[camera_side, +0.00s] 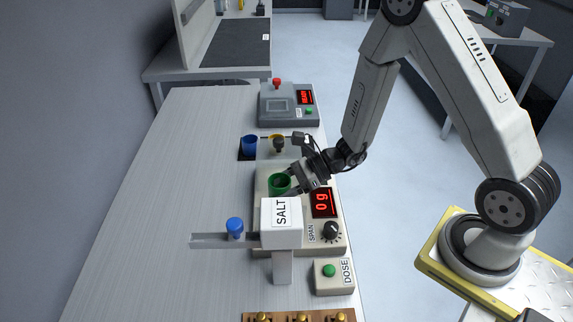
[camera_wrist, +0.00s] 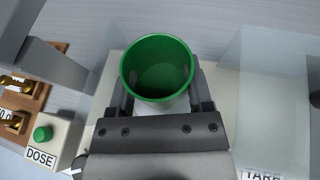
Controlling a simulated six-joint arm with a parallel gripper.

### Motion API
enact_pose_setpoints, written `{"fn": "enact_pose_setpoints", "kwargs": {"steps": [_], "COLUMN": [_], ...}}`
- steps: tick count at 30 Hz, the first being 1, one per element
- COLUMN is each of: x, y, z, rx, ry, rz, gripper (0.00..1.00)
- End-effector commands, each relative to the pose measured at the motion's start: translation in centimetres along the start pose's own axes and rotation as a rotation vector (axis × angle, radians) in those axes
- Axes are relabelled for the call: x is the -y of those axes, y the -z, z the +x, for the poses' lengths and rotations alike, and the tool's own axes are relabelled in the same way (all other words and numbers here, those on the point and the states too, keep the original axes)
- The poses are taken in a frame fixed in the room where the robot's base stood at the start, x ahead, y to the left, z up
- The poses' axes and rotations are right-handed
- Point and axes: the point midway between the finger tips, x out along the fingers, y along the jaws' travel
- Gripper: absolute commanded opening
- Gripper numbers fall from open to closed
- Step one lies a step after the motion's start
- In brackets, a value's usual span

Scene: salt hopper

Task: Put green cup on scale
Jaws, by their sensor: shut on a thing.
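The green cup (camera_side: 279,184) is upright between the fingers of my gripper (camera_side: 291,183), which is shut on it. In the wrist view the cup (camera_wrist: 158,68) is open-topped and looks empty, with a finger on each side. The scale (camera_side: 333,232) is the pale box with a red display reading 0 g and a SPAN knob. The cup is over the scale's back part, behind the white SALT hopper (camera_side: 281,222). The cup's underside is hidden, so I cannot tell whether it touches the scale.
Clear panels flank the cup in the wrist view. A blue cup (camera_side: 250,146) and a yellow cup (camera_side: 277,138) stand behind. A blue knob (camera_side: 235,226), a DOSE button box (camera_side: 333,275) and brass weights (camera_side: 301,317) are nearer. The table's left side (camera_side: 165,200) is clear.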

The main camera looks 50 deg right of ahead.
Motion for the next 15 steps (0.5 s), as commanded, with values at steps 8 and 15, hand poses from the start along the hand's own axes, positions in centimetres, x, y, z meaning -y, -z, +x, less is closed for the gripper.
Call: {"fn": "enact_pose_setpoints", "kwargs": {"steps": [8, 15], "x": [0.0, 0.0], "y": [0.4, 2.1], "z": [0.1, 0.9], "rx": [0.000, -0.001], "ry": [0.000, 0.000], "rz": [0.002, 0.003], "gripper": [0.10, 0.10]}}
